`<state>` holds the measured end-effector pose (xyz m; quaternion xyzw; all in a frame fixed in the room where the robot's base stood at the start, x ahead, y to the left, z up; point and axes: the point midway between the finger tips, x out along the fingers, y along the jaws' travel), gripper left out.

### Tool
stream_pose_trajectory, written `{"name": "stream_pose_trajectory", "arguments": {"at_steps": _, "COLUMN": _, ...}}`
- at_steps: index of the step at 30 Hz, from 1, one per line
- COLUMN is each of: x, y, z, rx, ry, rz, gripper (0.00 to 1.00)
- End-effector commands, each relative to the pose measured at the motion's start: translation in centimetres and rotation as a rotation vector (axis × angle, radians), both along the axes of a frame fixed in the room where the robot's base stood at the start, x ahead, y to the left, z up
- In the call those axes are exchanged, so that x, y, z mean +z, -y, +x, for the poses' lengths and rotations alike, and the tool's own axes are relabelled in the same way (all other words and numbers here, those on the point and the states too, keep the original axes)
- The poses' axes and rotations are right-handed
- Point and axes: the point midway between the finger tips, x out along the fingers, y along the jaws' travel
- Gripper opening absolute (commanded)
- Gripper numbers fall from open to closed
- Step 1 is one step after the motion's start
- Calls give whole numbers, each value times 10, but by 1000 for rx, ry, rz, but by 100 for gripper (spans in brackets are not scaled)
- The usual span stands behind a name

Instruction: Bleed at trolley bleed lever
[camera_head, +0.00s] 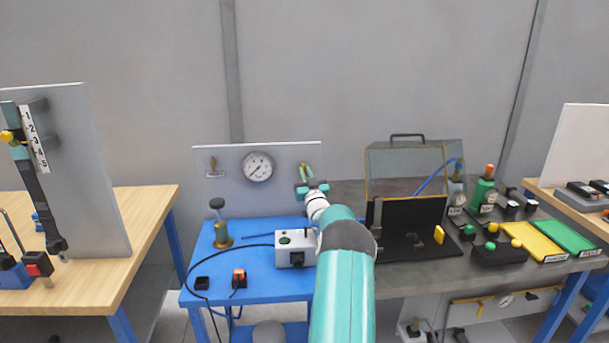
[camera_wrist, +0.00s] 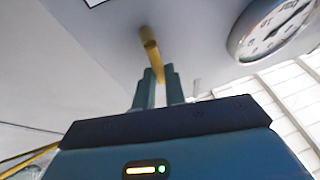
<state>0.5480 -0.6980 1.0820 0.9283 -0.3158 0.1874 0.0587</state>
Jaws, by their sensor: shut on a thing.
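The yellow bleed lever (camera_head: 303,170) stands out from the pale back panel (camera_head: 225,160) of the blue trolley (camera_head: 262,232), near the panel's right end. My gripper (camera_head: 309,184) is at this lever, in front of the panel. In the wrist view, the yellow lever (camera_wrist: 150,42) comes down from the panel. My gripper's two fingers (camera_wrist: 158,90) are close together around its lower end. The fingers hide part of the lever's end. A round pressure gauge (camera_head: 257,167) is on the same panel and also shows in the wrist view (camera_wrist: 275,27); its reading is too small to tell.
A brass valve (camera_head: 213,167) sits at the panel's left. A brass pump with a dark knob (camera_head: 222,226), a white box (camera_head: 295,249) and a black cable are on the trolley. A dark bench (camera_head: 400,283) with bottles and trays stands right, a wooden bench (camera_head: 145,215) left.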

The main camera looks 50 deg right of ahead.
Motion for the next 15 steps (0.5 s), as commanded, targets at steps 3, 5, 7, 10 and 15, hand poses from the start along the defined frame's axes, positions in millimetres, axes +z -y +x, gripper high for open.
{"name": "stream_pose_trajectory", "arguments": {"at_steps": 3, "x": -1, "y": 1, "z": -1, "rx": -1, "ry": 4, "rz": 6, "gripper": 0}}
{"name": "stream_pose_trajectory", "arguments": {"at_steps": 5, "x": -1, "y": 1, "z": -1, "rx": -1, "ry": 5, "rz": 6, "gripper": 0}}
{"name": "stream_pose_trajectory", "arguments": {"at_steps": 7, "x": -1, "y": 1, "z": -1, "rx": -1, "ry": 4, "rz": 6, "gripper": 0}}
{"name": "stream_pose_trajectory", "arguments": {"at_steps": 10, "x": -1, "y": 1, "z": -1, "rx": -1, "ry": 4, "rz": 6, "gripper": 0}}
{"name": "stream_pose_trajectory", "arguments": {"at_steps": 15, "x": -1, "y": 1, "z": -1, "rx": -1, "ry": 4, "rz": 6, "gripper": 34}}
